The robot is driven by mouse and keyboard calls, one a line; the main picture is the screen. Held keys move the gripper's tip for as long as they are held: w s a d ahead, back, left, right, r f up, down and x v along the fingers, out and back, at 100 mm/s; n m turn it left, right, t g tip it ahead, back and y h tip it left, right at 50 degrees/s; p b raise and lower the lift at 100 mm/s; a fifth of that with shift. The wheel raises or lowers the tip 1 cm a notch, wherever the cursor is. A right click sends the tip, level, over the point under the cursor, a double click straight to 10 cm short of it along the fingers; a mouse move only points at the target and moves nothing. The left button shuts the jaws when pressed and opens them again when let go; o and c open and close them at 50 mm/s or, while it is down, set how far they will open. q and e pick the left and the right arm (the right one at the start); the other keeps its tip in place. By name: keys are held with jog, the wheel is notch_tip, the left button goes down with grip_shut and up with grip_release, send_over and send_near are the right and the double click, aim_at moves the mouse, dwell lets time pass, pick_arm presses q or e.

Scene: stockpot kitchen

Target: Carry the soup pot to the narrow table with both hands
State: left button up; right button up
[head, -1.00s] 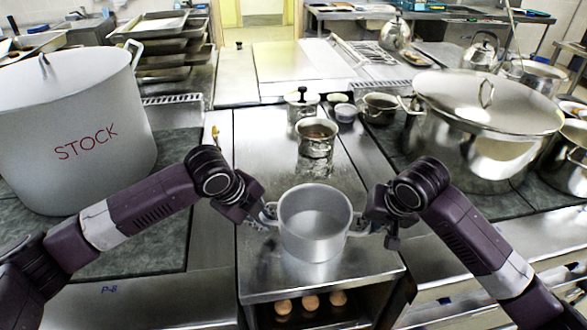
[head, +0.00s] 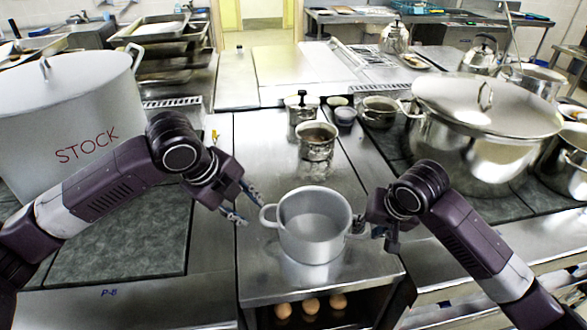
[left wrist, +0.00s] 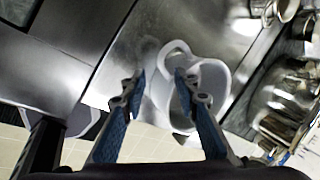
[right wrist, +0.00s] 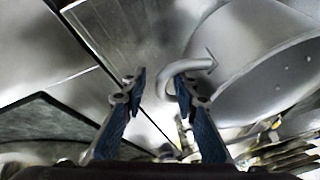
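The soup pot (head: 315,228), grey with two loop handles, stands upright at the front of a narrow steel top (head: 262,165). I cannot tell whether this is the task's narrow table. My left gripper (head: 247,208) is open and empty, just left of the pot's left handle and apart from it. The left wrist view shows its spread fingers (left wrist: 159,88) with the pot (left wrist: 213,88) beyond. My right gripper (head: 366,230) is at the right handle. In the right wrist view its fingers (right wrist: 160,85) are apart, with the handle (right wrist: 200,65) reaching between them; contact is unclear.
Behind the pot stand a small saucepan (head: 316,142) and several other small vessels. A large white stock pot (head: 60,110) is at the left, a large lidded steel pot (head: 470,125) at the right. Eggs (head: 311,305) lie on a shelf below the front edge.

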jog(key=shift+r, duration=0.2)
pick_arm(q)
jog(key=shift+v, duration=1.05)
pick_arm(e)
jog(key=v, duration=1.1)
jog(key=shift+s+r, duration=0.15)
jog(key=shift+r, duration=0.15)
jog(key=shift+d, duration=0.1)
